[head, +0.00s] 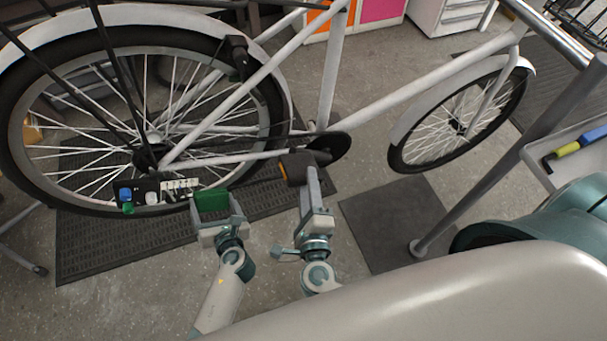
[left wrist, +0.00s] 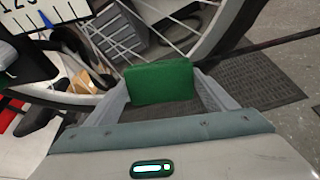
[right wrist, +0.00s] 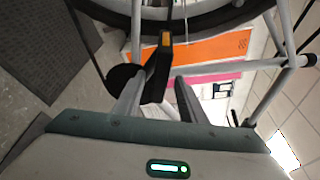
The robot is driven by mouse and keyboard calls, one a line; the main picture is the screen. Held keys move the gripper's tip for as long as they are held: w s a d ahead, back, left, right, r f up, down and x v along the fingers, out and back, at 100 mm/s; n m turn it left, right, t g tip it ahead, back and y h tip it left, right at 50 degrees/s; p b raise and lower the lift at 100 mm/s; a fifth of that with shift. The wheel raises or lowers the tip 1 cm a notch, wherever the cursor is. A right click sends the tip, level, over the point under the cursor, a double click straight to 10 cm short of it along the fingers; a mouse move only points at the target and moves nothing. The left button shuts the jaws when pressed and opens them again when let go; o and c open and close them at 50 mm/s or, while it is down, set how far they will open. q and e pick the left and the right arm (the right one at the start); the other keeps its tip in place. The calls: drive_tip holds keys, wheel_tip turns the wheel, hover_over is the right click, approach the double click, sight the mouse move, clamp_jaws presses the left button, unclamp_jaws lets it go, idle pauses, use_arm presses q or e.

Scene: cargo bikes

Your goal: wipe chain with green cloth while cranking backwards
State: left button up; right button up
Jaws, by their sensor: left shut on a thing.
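The green cloth (head: 211,200) is a block-like piece between the fingers of my left gripper (head: 215,203). My left gripper is shut on it, below the rear wheel and chain line. In the left wrist view the cloth (left wrist: 160,82) spans the fingers. The chain (head: 235,158) runs from the rear hub to the dark chainring (head: 328,147); its links are too small to make out. The pedal (head: 297,168) is dark with an orange reflector. My right gripper (head: 307,188) is at the pedal. In the right wrist view its fingers are apart with the pedal (right wrist: 157,70) between them.
The rear wheel (head: 60,195) and front wheel (head: 462,125) flank the frame. A grey post and tray (head: 560,175) stand at right. Dark mats (head: 390,215) lie on the floor.

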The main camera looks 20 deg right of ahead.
drive_tip(key=s, duration=0.5)
use_arm(q)
drive_tip(key=shift+s, duration=0.1)
idle(0.3)
drive_tip(key=s, duration=0.6)
drive_tip(key=shift+s, duration=0.4)
idle(0.4)
use_arm(e)
drive_tip(key=o, duration=0.5)
use_arm(q)
drive_tip(key=shift+r, duration=0.2)
use_arm(e)
drive_tip(key=shift+o, duration=0.2)
drive_tip(key=shift+r, duration=0.15)
